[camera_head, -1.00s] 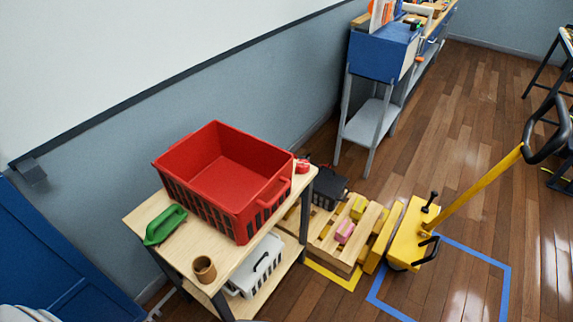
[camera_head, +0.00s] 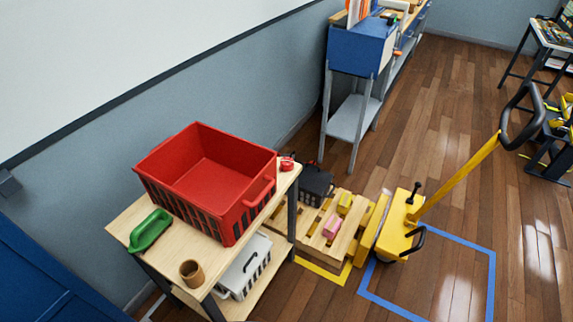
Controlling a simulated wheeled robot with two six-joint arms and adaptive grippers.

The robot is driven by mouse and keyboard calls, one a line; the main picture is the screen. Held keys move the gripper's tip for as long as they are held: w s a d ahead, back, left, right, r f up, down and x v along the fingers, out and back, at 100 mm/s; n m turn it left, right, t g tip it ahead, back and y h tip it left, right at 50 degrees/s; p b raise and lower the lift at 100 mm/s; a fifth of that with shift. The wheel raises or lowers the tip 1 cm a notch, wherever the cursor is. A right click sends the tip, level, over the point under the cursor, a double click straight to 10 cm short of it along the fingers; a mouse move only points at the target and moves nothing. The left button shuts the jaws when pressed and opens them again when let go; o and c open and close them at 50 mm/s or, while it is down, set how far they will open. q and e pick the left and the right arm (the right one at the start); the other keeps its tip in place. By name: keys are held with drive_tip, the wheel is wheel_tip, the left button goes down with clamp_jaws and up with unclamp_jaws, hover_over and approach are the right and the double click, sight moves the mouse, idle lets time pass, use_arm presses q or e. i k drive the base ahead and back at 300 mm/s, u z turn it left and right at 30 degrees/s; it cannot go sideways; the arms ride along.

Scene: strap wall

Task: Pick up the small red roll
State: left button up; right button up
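The small red roll (camera_head: 287,163) sits on the far right corner of the wooden table top (camera_head: 197,253), just beyond the red crate. It is small in the view, and its lower left side is close to the crate's rim. Neither of my grippers shows in the head view.
A large red crate (camera_head: 243,212) fills most of the table. Right of the table are a wooden pallet (camera_head: 343,240) and a yellow pallet jack (camera_head: 400,229). Open wooden floor lies farther right.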

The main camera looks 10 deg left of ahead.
sight(286, 164)
drive_tip(key=z, duration=1.1)
drive_tip(key=i, duration=1.95)
drive_tip(key=u, duration=1.7)
